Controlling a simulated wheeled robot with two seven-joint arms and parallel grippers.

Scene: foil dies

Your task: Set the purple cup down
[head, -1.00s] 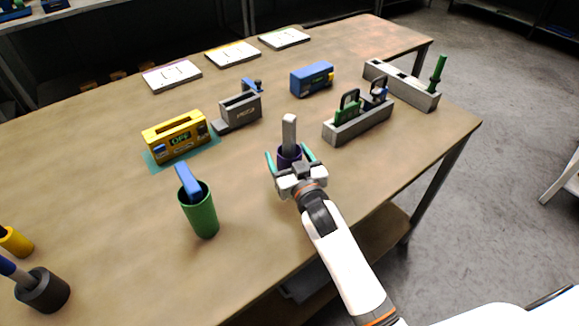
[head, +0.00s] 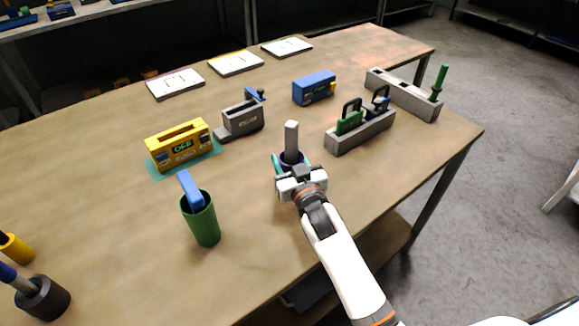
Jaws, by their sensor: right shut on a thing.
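The purple cup (head: 291,158) is near the middle of the wooden table, with a grey bar-shaped tool (head: 291,139) standing up out of it. My left gripper does not show.
A green cup (head: 203,222) with a blue tool stands left. Behind are a yellow machine (head: 180,147), a grey device (head: 241,118) and a blue box (head: 314,88). Grey racks (head: 362,137) (head: 403,95) stand right. A dark round holder (head: 43,298) is front left.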

